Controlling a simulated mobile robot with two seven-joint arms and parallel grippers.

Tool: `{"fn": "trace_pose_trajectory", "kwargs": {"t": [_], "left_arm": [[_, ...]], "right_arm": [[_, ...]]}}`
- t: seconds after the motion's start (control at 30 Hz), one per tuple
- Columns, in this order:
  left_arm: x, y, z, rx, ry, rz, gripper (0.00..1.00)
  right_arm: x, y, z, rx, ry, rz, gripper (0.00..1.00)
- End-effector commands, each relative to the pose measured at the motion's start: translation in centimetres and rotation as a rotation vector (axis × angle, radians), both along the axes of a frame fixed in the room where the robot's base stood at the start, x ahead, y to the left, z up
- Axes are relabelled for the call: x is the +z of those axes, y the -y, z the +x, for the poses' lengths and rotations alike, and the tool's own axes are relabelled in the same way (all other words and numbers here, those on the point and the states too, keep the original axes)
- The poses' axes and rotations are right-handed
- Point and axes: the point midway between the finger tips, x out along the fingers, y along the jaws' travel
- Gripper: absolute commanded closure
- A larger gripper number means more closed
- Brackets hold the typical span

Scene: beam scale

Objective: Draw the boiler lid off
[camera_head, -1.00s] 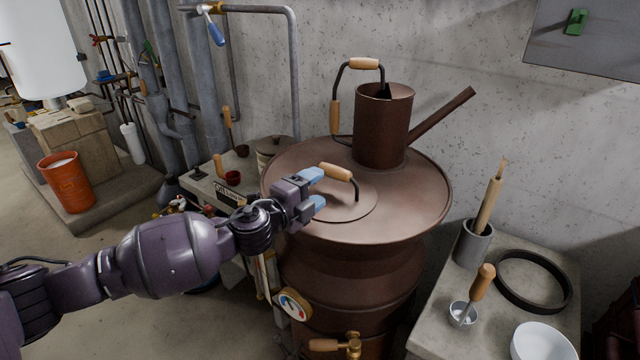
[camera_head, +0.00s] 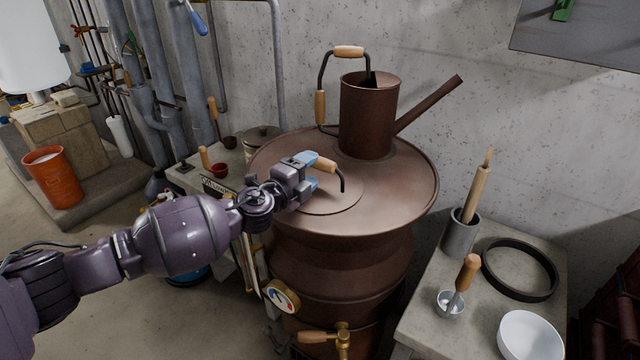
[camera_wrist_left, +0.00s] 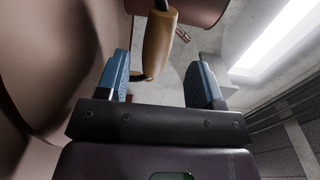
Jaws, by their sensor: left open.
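The brown boiler (camera_head: 340,260) stands in the middle of the head view. Its round lid (camera_head: 335,203) lies flat on the boiler top and carries a wooden handle (camera_head: 325,165) on a dark bent bracket. My left gripper (camera_head: 314,170) is open at the left end of this handle, its blue fingertips close to the wood. In the left wrist view the handle (camera_wrist_left: 158,45) shows ahead of and between the two open fingers (camera_wrist_left: 165,80). I cannot tell whether either finger touches it. My right gripper is not in view.
A brown watering can (camera_head: 368,115) stands on the boiler top behind the lid. A gauge (camera_head: 282,297) and a tap (camera_head: 340,338) are on the boiler's front. At right, a bench holds a grey pot (camera_head: 460,235), a black ring (camera_head: 519,269) and a white bowl (camera_head: 530,338).

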Motion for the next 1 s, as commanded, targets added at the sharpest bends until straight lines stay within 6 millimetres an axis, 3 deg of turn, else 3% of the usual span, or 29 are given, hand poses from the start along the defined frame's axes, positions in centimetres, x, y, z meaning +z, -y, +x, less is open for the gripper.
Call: {"fn": "trace_pose_trajectory", "kwargs": {"t": [0.33, 0.7, 1.0], "left_arm": [[-0.4, 2.3, 3.2, 0.0, 0.001, 0.0, 0.39], [-0.3, 2.7, 3.8, 0.0, 0.001, -0.001, 0.39], [-0.3, 2.6, 3.7, 0.0, 0.001, -0.001, 0.85]], "right_arm": [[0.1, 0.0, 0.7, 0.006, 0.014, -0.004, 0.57], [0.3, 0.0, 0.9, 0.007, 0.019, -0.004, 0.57], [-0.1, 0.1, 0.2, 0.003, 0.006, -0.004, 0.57]]}}
